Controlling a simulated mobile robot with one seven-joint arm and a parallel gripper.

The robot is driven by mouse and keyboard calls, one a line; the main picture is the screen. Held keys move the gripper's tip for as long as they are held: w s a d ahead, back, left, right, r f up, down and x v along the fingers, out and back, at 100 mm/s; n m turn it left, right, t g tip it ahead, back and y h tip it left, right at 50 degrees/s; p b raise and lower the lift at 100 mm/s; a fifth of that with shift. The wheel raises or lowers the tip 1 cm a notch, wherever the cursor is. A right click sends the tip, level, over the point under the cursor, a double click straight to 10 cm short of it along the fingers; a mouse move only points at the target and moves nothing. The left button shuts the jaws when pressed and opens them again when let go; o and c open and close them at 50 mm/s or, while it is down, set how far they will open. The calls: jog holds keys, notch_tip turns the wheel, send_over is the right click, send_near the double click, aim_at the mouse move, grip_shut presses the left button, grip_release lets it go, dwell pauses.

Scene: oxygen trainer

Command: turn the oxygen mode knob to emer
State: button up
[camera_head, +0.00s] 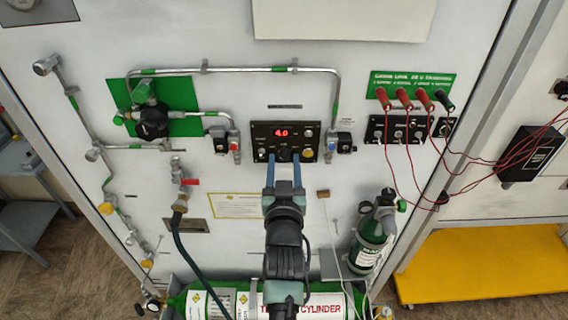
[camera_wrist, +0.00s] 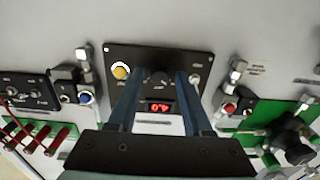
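The black oxygen panel (camera_head: 262,131) is on the white wall board. Its red display (camera_head: 282,133) reads 4.0 in the head view; in the wrist view the panel (camera_wrist: 120,52) and display (camera_wrist: 158,107) are upside down. A dark knob (camera_wrist: 158,80) sits at the panel's lower middle, and I cannot read its setting or labels. My gripper (camera_head: 284,159) reaches up to the panel with two blue fingers apart. In the wrist view my gripper (camera_wrist: 158,77) is open, one finger on each side of the dark knob, with gaps visible. Contact with the panel is unclear.
A yellow knob (camera_wrist: 121,71) sits beside one finger on the panel. Connectors with pipes flank the panel. Red plugs and wires (camera_head: 404,98) are to the right, a green regulator block (camera_head: 185,127) to the left. A green cylinder (camera_head: 372,240) stands at lower right.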

grip_shut()
jog(key=shift+m, duration=0.3)
jog(key=m, duration=0.3)
jog(key=shift+m, duration=0.3)
jog(key=m, duration=0.3)
jog(key=shift+m, duration=0.4)
jog(key=m+p, duration=0.2)
jog(key=m, duration=0.5)
jog(key=shift+r, duration=0.1)
jog(key=m+p, duration=0.1)
jog(key=m, duration=0.5)
jog(key=shift+m, duration=0.4)
jog(key=shift+p, duration=0.3)
jog(key=shift+o, duration=1.2)
grip_release()
